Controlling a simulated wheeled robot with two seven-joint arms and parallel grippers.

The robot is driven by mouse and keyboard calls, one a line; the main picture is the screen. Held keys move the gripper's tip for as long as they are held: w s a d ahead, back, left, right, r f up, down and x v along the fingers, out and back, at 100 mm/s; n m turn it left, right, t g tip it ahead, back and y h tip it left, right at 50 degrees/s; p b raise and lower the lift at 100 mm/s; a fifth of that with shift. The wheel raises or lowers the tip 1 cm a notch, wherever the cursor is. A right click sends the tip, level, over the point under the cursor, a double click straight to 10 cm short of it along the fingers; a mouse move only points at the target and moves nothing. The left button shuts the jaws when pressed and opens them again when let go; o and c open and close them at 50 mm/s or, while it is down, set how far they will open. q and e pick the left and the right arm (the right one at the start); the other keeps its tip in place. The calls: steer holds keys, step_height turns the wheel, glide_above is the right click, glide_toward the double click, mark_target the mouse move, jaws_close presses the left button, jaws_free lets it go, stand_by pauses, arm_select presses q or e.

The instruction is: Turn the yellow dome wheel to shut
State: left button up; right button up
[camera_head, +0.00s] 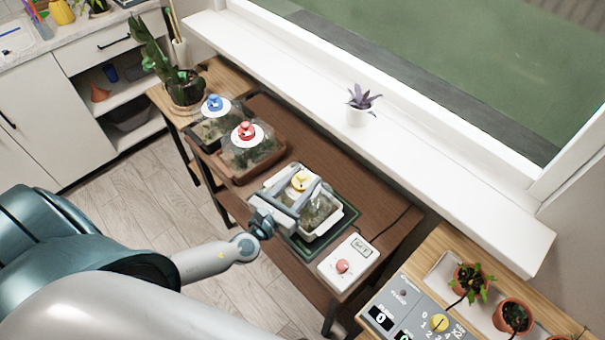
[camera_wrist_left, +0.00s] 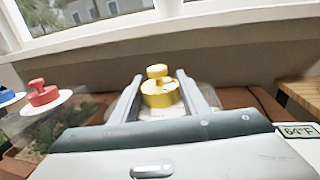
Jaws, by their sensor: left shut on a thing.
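The yellow dome wheel (camera_head: 300,181) sits on top of the nearest clear dome (camera_head: 318,215), which stands in a white tray on the dark table. In the left wrist view the yellow wheel (camera_wrist_left: 158,88) has a small knob on top and shows between the two fingers. My left gripper (camera_head: 307,192) reaches over this dome from the front left, its fingers on either side of the wheel and shut on it. The wheel's position marking is too small to read. My right gripper is not in view.
Domes with a red wheel (camera_head: 245,131) and a blue wheel (camera_head: 214,103) stand behind, to the left. A small purple plant (camera_head: 361,103) stands on the windowsill. Potted plants (camera_head: 473,281) are at right.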

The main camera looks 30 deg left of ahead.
arm_select(q)
steer(key=n+y+p, duration=0.1)
steer(key=n+y, duration=0.1)
steer(key=y, duration=0.1)
steer(key=shift+d+r+y, duration=0.1)
steer(key=shift+y, duration=0.3)
steer(key=shift+n+y+p, duration=0.45)
steer(key=shift+n+y, duration=0.85)
steer(key=shift+y, duration=0.4)
steer(key=o, duration=1.1)
steer(key=shift+c, duration=0.2)
steer(key=shift+s, duration=0.1)
